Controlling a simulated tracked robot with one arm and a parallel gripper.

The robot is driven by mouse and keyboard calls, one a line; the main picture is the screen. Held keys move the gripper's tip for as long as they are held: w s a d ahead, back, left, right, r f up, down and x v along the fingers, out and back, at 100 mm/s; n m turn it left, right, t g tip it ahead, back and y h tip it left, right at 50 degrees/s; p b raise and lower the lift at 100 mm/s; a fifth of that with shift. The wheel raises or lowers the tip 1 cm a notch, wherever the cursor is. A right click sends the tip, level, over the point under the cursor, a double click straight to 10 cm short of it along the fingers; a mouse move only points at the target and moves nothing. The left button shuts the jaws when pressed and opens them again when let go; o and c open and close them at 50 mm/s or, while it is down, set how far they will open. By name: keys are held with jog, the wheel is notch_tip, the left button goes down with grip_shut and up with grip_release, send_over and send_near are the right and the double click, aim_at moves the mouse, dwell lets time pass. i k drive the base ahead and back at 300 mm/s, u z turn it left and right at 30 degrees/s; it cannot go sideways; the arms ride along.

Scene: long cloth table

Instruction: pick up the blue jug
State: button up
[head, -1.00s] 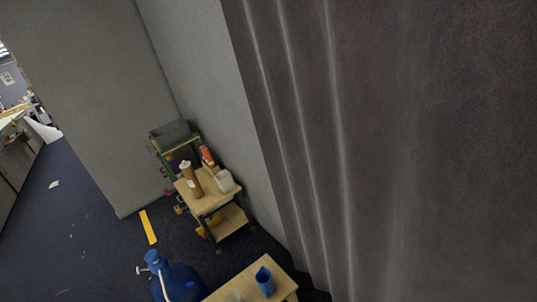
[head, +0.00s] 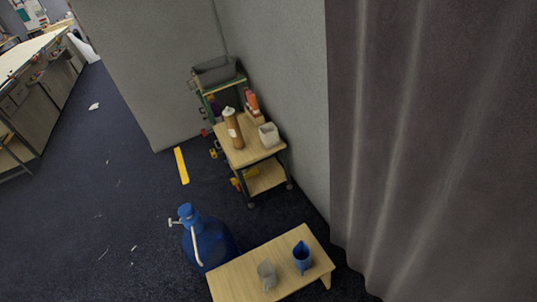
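The blue jug (head: 302,257) stands upright on a small light-wood table (head: 232,284) in the lower middle of the head view. A clear cup or glass (head: 267,274) stands just to its left on the same table, apart from it. My gripper does not show in this view.
A large blue bottle (head: 207,240) with a tap stands on the floor left of the table. Behind is a wooden cart (head: 254,152) with a brown bottle (head: 233,128) and a white container (head: 269,135). A dark curtain (head: 430,150) hangs at right. Dark floor (head: 110,200) at left is mostly clear.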

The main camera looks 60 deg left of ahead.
aim_at(301, 253)
jog(key=u, duration=0.8)
jog(key=i, duration=1.05)
jog(key=z, duration=0.05)
